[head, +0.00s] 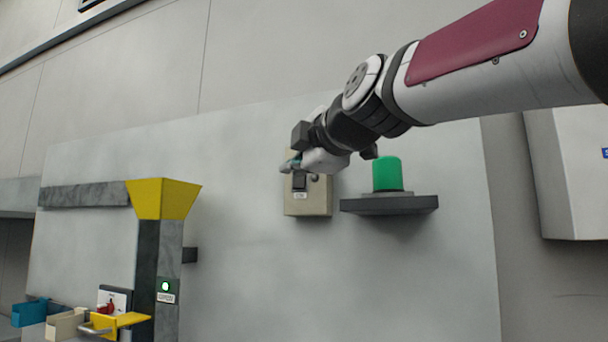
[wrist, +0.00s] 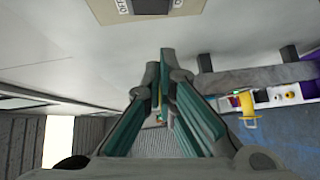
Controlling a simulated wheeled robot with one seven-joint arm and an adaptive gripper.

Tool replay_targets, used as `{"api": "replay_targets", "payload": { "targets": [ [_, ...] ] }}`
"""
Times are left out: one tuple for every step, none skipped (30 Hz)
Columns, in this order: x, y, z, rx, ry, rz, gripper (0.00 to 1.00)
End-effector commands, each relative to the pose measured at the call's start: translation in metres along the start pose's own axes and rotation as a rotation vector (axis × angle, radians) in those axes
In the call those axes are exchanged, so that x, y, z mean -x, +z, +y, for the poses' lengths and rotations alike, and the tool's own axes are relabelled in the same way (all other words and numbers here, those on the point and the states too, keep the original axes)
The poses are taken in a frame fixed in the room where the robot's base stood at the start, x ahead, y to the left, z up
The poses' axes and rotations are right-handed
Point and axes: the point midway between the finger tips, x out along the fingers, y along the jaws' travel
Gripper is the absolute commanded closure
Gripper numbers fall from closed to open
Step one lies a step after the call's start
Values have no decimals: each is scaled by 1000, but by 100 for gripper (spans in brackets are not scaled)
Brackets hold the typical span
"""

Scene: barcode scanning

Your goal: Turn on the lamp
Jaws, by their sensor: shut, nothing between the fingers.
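A green lamp (head: 388,173) stands on a dark wall shelf (head: 400,206); I cannot tell whether it is lit. To its left, a beige switch box (head: 318,206) with a dark rocker switch (head: 300,181) is fixed to the wall. My gripper (head: 290,166) is shut and empty, in front of the box's upper part; it partly covers the box. In the wrist view, my shut fingers (wrist: 160,62) lie below the box (wrist: 106,12) and its dark switch (wrist: 151,6), which is cut off by the top edge. An OFF label shows beside the switch. I cannot tell whether the fingers touch it.
A grey post with a yellow funnel top (head: 163,198) and a small lit green light (head: 166,287) stands at the left. Small bins, one teal (head: 29,312), sit at the lower left. A white wall box (head: 568,170) is at the right. The wall below the switch is clear.

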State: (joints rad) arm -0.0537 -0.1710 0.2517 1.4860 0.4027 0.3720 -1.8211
Motion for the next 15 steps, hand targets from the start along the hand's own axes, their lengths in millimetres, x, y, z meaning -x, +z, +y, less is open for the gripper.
{"api": "replay_targets", "payload": {
  "targets": [
    [-6, -1, 2, -2, -3, 0, 100],
    [-11, -1, 2, -2, -3, 0, 100],
    [-17, -1, 1, -3, -3, 1, 100],
    [-21, -1, 1, -2, -3, 1, 100],
    [-25, -1, 2, -2, -3, 1, 100],
    [-30, -1, 2, -2, -2, 1, 100],
    [-34, -1, 2, -2, -3, 1, 100],
    [-38, -2, 1, -1, -3, 1, 100],
    [-43, -2, 1, -1, -2, 2, 100],
    [-47, 4, 1, -2, 0, -1, 100],
    [-51, 9, 1, -3, -1, -2, 100],
    [-55, 13, 0, -3, 0, -2, 100],
    [-58, 16, 0, -3, 0, -2, 100],
    [-60, 18, 0, -3, 0, -1, 100],
    [-63, 20, 0, -3, 0, -1, 100]
  ]
}}
